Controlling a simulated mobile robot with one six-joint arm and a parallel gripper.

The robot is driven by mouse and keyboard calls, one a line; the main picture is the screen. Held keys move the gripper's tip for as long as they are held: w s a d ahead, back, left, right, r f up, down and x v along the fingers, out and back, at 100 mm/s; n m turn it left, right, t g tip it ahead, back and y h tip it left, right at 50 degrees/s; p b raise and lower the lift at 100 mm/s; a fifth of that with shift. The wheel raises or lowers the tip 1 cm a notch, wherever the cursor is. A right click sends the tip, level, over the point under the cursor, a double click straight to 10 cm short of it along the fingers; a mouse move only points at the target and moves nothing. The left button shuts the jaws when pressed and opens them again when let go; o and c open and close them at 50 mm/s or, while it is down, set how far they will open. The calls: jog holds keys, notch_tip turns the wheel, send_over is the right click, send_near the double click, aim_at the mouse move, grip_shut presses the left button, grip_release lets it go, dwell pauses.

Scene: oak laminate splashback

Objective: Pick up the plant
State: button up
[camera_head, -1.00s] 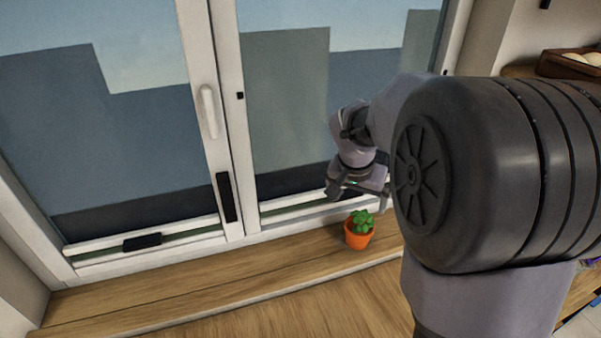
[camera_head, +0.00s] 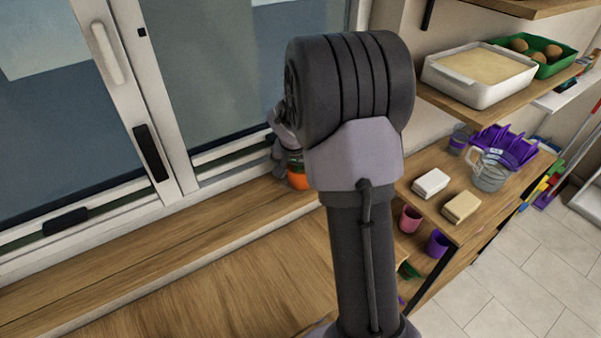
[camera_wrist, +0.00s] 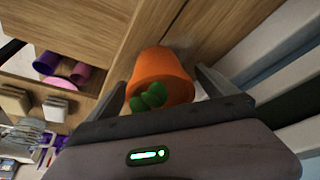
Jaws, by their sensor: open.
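The plant is a small green succulent in an orange pot (camera_head: 299,180). It stands on the wooden window sill, mostly hidden behind my arm in the head view. In the wrist view the orange pot (camera_wrist: 161,72) and its green leaves (camera_wrist: 148,98) lie between the two fingers of my gripper (camera_wrist: 158,88). The gripper is open, with one finger on each side of the pot. I cannot tell whether either finger touches it. In the head view my arm hides most of the gripper.
The window frame (camera_head: 165,170) stands close behind the sill. To the right, a shelf unit holds a white block (camera_head: 431,183), a tan block (camera_head: 461,207), a glass jug (camera_head: 489,171) and cups. Above it, a shelf bears a white baking dish (camera_head: 479,76). The sill left of my arm is clear.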

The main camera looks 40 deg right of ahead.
jog(key=shift+r, duration=0.2)
jog(key=shift+c, duration=1.1)
jog(key=c, duration=1.6)
